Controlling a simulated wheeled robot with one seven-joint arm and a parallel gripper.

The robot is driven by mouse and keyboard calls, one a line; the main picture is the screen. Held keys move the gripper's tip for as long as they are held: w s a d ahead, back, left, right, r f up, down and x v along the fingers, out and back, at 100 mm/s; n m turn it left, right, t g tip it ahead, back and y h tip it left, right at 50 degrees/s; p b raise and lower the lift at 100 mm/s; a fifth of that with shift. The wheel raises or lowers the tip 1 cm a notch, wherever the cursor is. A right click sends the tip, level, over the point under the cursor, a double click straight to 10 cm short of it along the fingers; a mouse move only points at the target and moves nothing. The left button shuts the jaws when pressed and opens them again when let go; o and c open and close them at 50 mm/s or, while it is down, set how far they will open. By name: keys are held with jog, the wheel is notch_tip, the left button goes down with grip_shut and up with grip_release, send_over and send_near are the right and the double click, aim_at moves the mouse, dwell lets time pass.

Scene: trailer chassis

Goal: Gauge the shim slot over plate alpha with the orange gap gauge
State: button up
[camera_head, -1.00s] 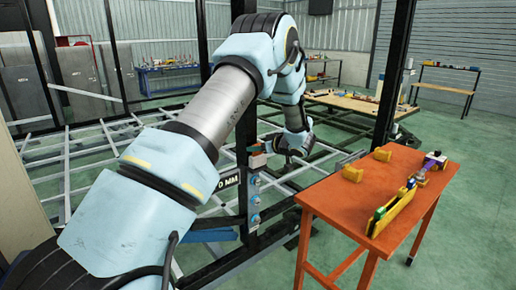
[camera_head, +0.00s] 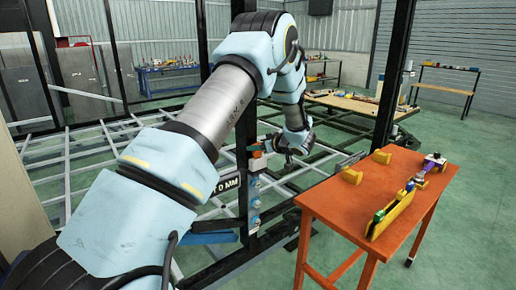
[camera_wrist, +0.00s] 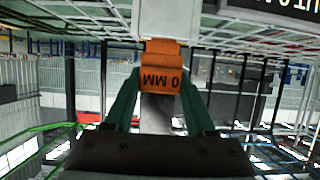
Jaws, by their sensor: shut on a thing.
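The orange gap gauge (camera_wrist: 161,62), marked "0 MM" and upside down in the wrist view, is held between the teal fingers of my gripper (camera_wrist: 161,88). The gauge's far end meets the lower edge of a pale block (camera_wrist: 172,20); I cannot tell whether it is inside a slot. In the head view my gripper (camera_head: 266,148) is at the dark upright post (camera_head: 243,160). Small plates with blue and pale faces (camera_head: 254,192) run down the post below the gauge. Which plate is alpha, and the slot itself, cannot be made out.
A black sign (camera_head: 228,184) ending in "0 MM" is on the post's left, partly behind my arm. An orange table (camera_head: 350,215) at the right holds yellow blocks (camera_head: 352,176), a long yellow holder (camera_head: 391,215) and a purple tool (camera_head: 433,164). Chassis rails (camera_head: 90,165) spread behind.

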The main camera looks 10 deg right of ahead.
aim_at(252, 131)
jog(key=shift+r+p, duration=1.5)
jog(key=shift+r, duration=0.6)
jog(key=shift+r+p, duration=0.35)
jog(key=shift+r, duration=0.8)
jog(key=shift+s, duration=0.15)
